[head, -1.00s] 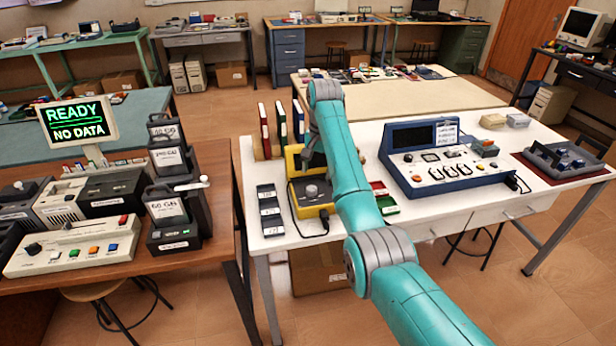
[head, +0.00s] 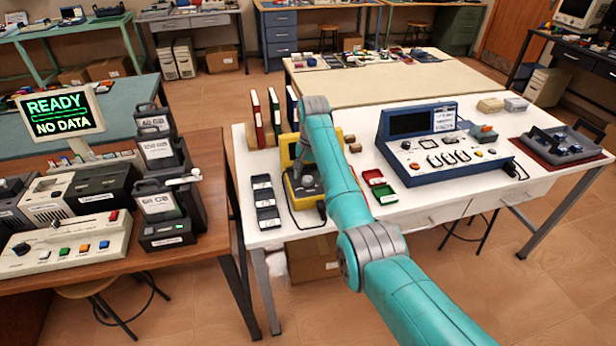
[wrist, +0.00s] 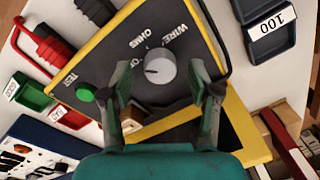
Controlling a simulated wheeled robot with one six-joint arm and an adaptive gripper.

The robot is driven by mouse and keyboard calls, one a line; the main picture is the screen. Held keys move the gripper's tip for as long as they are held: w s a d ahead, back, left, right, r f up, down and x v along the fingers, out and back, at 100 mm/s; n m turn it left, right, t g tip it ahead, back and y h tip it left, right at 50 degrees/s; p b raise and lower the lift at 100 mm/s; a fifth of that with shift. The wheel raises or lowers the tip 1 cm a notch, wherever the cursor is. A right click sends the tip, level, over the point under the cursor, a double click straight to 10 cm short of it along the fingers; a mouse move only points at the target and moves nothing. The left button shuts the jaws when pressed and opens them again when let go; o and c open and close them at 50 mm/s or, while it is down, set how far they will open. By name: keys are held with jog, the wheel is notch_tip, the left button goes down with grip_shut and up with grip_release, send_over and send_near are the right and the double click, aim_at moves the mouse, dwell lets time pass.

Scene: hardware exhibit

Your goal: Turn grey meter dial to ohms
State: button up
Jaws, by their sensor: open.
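The yellow meter (head: 285,150) stands on the white table, with a dark grey face. A green TEST button (wrist: 85,93) is left of the dial. My gripper (wrist: 162,75) is open, with one finger on each side of the dial and visible gaps to it. Whether the fingertips are level with the dial is hard to tell. In the head view my arm hides part of the meter.
Small dark bins (head: 265,203) stand left of the meter. Red and green trays (head: 378,184) and a blue console (head: 440,145) are right of it. Upright binders (head: 257,118) stand behind it. A black cable runs along its side.

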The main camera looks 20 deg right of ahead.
jog(key=shift+f, duration=0.45)
jog(key=c, duration=1.2)
jog(key=shift+o, duration=0.2)
jog(key=m, duration=0.4)
jog(key=shift+a+m, duration=0.1)
jog(key=shift+m, duration=2.3)
